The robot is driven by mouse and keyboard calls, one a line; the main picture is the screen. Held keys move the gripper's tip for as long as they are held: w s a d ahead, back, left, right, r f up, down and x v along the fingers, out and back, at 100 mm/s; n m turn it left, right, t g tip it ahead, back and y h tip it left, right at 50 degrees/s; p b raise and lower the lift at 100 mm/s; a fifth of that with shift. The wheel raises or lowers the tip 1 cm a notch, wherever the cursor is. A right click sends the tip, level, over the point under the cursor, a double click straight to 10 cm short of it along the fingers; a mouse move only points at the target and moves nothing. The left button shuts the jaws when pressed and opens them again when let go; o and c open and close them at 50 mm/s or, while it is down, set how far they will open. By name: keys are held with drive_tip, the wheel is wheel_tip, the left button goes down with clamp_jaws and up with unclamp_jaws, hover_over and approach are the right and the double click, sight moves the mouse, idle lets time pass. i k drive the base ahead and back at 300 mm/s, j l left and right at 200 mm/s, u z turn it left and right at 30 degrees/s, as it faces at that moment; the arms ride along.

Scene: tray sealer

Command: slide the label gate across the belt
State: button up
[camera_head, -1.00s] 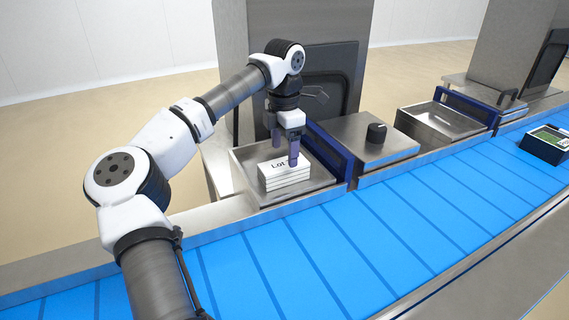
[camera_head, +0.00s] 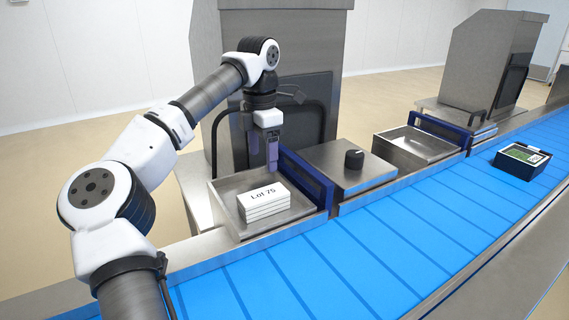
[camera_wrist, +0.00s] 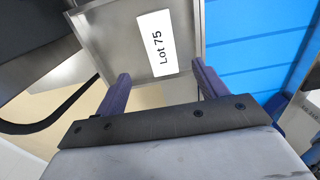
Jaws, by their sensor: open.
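The near label gate (camera_head: 305,182), a dark blue bar, stands along the right side of a steel tray, beside the blue belt (camera_head: 330,262). A second blue gate (camera_head: 440,130) stands by a farther tray. My gripper (camera_head: 264,162) points down, open and empty, above the back of the near tray, just left of the near gate and apart from the label stack. In the wrist view its fingers (camera_wrist: 161,68) are spread, with the tray beyond them. I cannot make out the near gate clearly there.
A white label stack marked "Lot 75" (camera_head: 264,204) lies in the near tray (camera_head: 226,203); its top shows in the wrist view (camera_wrist: 157,43). A dark food tray (camera_head: 520,163) is on the far belt.

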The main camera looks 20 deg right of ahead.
sight(322, 200)
drive_tip(key=l+u, duration=0.1)
drive_tip(key=l, duration=0.25)
drive_tip(key=k+l+u, duration=0.1)
drive_tip(key=l, duration=0.3)
drive_tip(key=k+l+u, duration=0.1)
drive_tip(key=l, duration=0.25)
drive_tip(key=k+l, duration=0.15)
drive_tip(key=l, duration=0.2)
drive_tip(key=u, duration=0.05)
